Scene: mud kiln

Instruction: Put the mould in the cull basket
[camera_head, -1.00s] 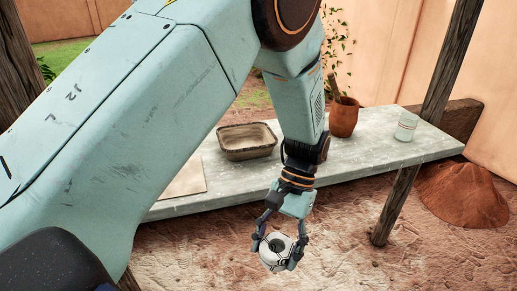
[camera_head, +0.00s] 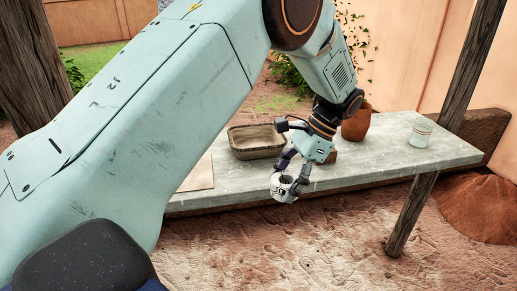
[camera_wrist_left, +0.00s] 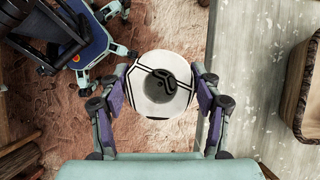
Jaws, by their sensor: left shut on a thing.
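My left gripper (camera_head: 287,181) is shut on the white mould (camera_head: 282,193), a round piece with black lines and a dark hollow in its top. In the left wrist view the mould (camera_wrist_left: 160,98) sits between the two fingers, one on each side. It is held in the air by the front edge of the bench. The cull basket (camera_head: 260,153), brown and rectangular with an open top, stands on the bench behind and left of the gripper. Its rim also shows at the right edge of the left wrist view (camera_wrist_left: 302,85). My right gripper is not in view.
The grey bench (camera_head: 365,172) runs across the middle. A terracotta pot (camera_head: 356,125) stands behind my wrist, and a pale cup (camera_head: 421,132) stands to the right. A flat board (camera_head: 198,176) lies left of the basket. A wooden post (camera_head: 412,213) rises at the right, before a clay heap (camera_head: 480,207).

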